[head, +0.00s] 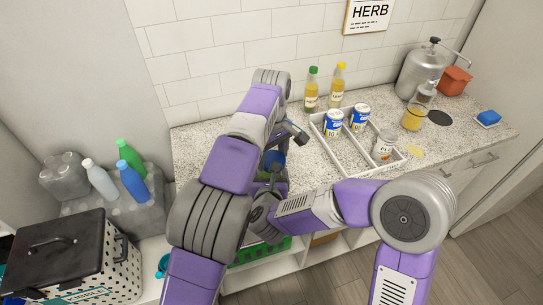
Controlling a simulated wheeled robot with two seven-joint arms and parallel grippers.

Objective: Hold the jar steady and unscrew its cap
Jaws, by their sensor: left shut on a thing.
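A blue rounded thing (273,160), apparently the jar with its cap, is near the counter's front edge, mostly hidden by my arms. Cap and body cannot be told apart. My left gripper (283,148) comes down from above and is shut on this blue thing; its fingertips are mostly hidden. My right gripper (271,178) is just below, close to the blue thing, with its wrist at the counter front. Its fingers are too small and covered to show whether they are open or touching.
A white divided tray (347,159) holds two blue-white cans (334,122) and a lidded jar (384,145). Two yellow bottles (311,91) stand behind. A black-lidded basket (118,262) is at lower left.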

